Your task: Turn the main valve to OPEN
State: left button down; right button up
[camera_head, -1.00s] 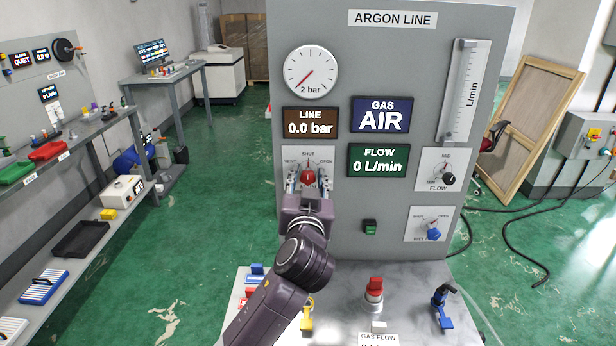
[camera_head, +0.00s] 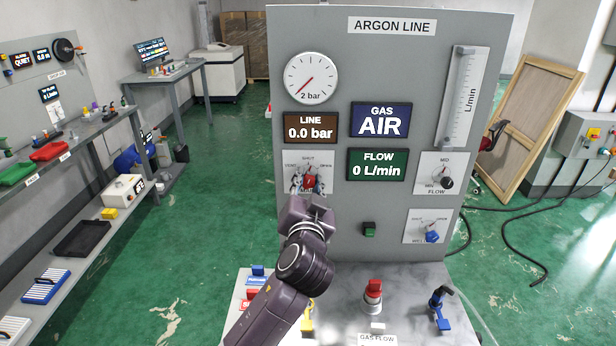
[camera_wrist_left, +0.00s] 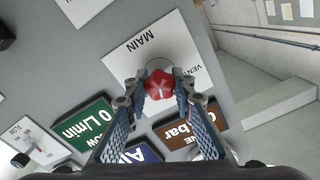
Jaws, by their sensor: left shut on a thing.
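The main valve is a red knob (camera_head: 310,181) on a white plate (camera_head: 326,163) marked VENT, SHUT and OPEN, at the lower left of the grey ARGON LINE panel (camera_head: 420,55). My left gripper (camera_head: 309,186) is shut on the knob, one finger on each side, and its wrist is rolled. In the left wrist view the knob (camera_wrist_left: 159,84) sits between the two fingertips, and the plate (camera_wrist_left: 135,50) appears strongly tilted. The fingers hide part of the plate, and I cannot read the knob's pointer clearly. My right gripper is not in view.
The displays read LINE 0.0 bar (camera_head: 310,127), GAS AIR (camera_head: 380,119) and FLOW 0 L/min (camera_head: 377,165). A flow knob (camera_head: 446,183) and a blue valve knob (camera_head: 431,237) are to the right. A red-topped fitting (camera_head: 373,292) stands on the bench below.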

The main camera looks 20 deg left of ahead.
pick_arm(q)
jog(key=m+p, duration=0.2)
jog(key=m, duration=0.2)
jog(key=shift+r+m+p, duration=0.1)
jog(key=shift+m+p, duration=1.15)
jog(key=shift+m, duration=0.75)
jog(key=shift+f, duration=0.2)
jog(key=c, duration=1.6)
grip_release()
jog(key=shift+d, duration=0.1)
jog(key=v, duration=1.2)
jog(key=shift+r, duration=0.1)
